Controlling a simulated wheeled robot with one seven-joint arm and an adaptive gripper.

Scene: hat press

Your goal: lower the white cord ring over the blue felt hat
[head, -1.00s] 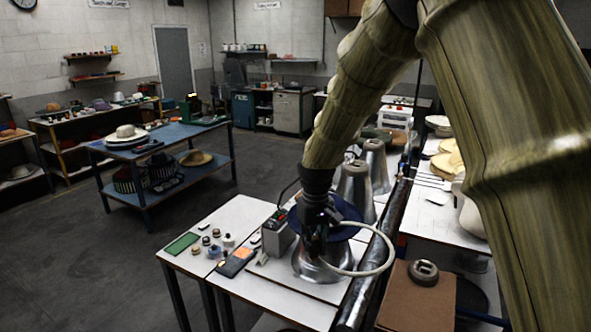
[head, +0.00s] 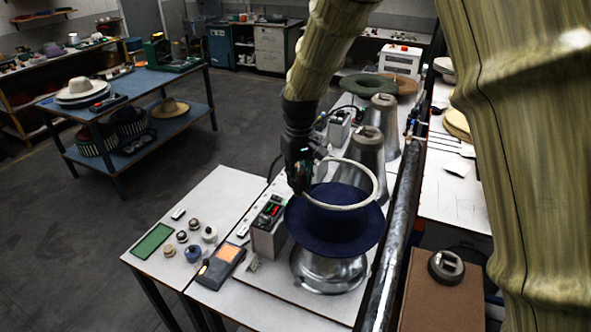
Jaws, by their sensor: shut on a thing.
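The blue felt hat (head: 335,232) sits brim-out on a metal press base (head: 328,272) on the white table. My gripper (head: 299,182) is shut on the left side of the white cord ring (head: 376,182) and holds it at the hat's crown. My gripper hides the ring's left end and the fingertips are dark and hard to make out.
A control box (head: 268,228) stands close left of the hat. Metal cones (head: 365,155) stand behind it. A thick dark pipe (head: 392,245) runs along the right, beside a brown box (head: 440,295). Small items and a green mat (head: 152,241) lie at left.

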